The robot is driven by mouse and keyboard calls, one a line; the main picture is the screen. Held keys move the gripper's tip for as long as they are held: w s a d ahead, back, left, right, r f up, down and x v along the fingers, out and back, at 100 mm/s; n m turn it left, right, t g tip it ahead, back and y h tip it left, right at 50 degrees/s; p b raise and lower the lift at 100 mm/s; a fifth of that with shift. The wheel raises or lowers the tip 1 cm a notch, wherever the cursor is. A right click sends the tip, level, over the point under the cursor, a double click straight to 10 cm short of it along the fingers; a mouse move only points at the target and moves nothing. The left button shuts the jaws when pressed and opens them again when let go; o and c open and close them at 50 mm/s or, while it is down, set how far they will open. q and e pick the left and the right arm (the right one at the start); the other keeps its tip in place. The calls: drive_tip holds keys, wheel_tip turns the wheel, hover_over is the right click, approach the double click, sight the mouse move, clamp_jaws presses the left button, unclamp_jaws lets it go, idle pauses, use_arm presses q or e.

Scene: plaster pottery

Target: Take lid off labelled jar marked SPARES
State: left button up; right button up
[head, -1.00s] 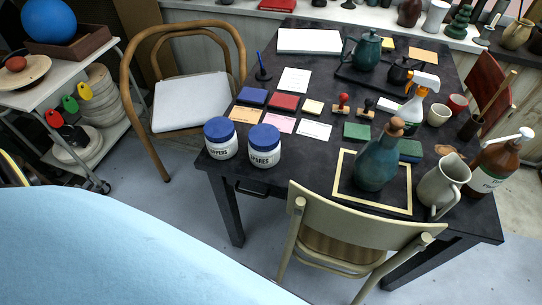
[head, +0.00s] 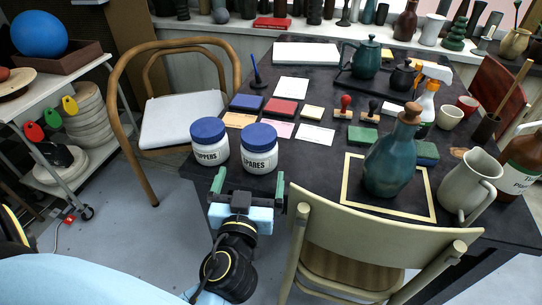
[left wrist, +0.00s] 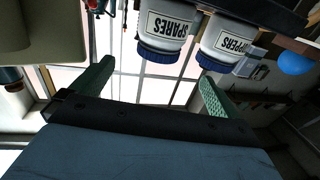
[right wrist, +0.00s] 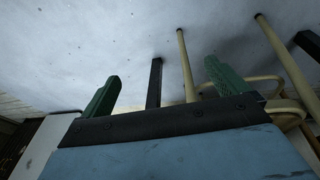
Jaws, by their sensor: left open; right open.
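The white jar marked SPARES (head: 259,160) stands upright at the table's near left edge with its blue lid (head: 259,136) on. It also shows upside down in the left wrist view (left wrist: 168,26), lid (left wrist: 161,55) included. A like jar whose label reads as "...PPERS" (head: 211,153) stands just left of it. My left gripper (head: 248,184) is open and empty, in front of and below the SPARES jar, apart from it. My right gripper (right wrist: 160,88) is open and empty in the right wrist view, facing the floor and chair legs. It is not in the head view.
A beige chair (head: 380,243) stands at the table's near side, right of my left gripper. A teal bottle (head: 390,165), a pitcher (head: 468,183) and stamps stand farther right. Flat coloured pads and cards lie behind the jars. A bentwood chair (head: 182,125) is at the left.

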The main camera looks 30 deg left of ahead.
use_arm(q)
drive_tip(key=p, duration=0.1)
approach(259, 133)
drive_tip(key=w, duration=0.1)
drive_tip(key=w+a+f, duration=0.1)
drive_tip(key=w, duration=0.2)
drive_tip(key=shift+a+f, duration=0.3)
drive_tip(key=shift+a, duration=0.05)
drive_tip(key=shift+x, duration=2.9)
drive_tip(key=c, duration=1.3)
use_arm(e)
drive_tip(key=d+f, duration=0.1)
drive_tip(key=s+d+f, duration=0.1)
drive_tip(key=f, duration=0.1)
drive_tip(key=shift+s, duration=0.1)
use_arm(q)
drive_tip(key=shift+r+p, duration=0.2)
drive_tip(key=shift+p, duration=0.1)
use_arm(e)
drive_tip(key=shift+r, duration=0.1)
